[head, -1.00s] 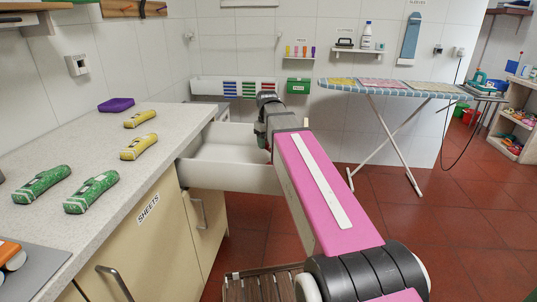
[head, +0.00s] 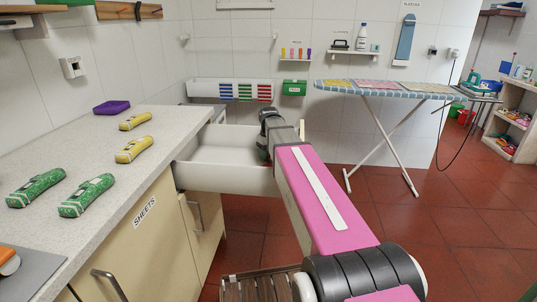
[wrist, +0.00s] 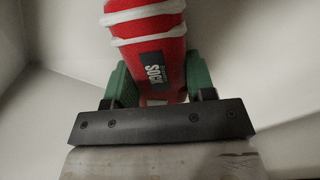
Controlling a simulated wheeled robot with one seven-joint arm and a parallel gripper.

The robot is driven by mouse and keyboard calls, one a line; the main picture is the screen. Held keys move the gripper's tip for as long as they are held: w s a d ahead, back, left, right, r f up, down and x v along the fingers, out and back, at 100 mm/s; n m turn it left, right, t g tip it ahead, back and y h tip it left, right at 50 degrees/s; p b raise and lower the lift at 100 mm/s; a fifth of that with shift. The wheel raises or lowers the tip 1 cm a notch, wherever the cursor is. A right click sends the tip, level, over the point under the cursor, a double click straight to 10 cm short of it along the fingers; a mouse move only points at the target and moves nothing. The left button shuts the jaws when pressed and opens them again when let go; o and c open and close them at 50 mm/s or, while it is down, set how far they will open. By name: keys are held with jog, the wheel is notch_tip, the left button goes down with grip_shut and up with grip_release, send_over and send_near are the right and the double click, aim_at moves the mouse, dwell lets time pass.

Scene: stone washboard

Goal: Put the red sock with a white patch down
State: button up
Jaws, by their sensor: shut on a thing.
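My gripper (wrist: 158,82) is shut on the red sock (wrist: 150,45) in the wrist view, with one green finger on each side of it. The sock is a red, rolled-looking shape with white bands and a dark label reading "SOCK". A pale surface and walls lie around and behind it. In the head view my gripper (head: 263,151) is at the right end of the open white drawer (head: 225,180), low and mostly behind my arm. The sock is hidden there. I cannot tell whether it touches the drawer floor.
The counter (head: 120,165) left of the drawer holds two green rolls (head: 86,195), two yellow rolls (head: 133,150) and a purple folded cloth (head: 112,107). A wall bin (head: 230,91) with coloured stripes hangs behind the drawer. An ironing board (head: 385,90) stands at the right over open red floor.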

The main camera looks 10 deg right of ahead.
jog(key=o, duration=0.9)
jog(key=shift+f, duration=0.1)
notch_tip(320, 180, up, 12)
dwell(0.3)
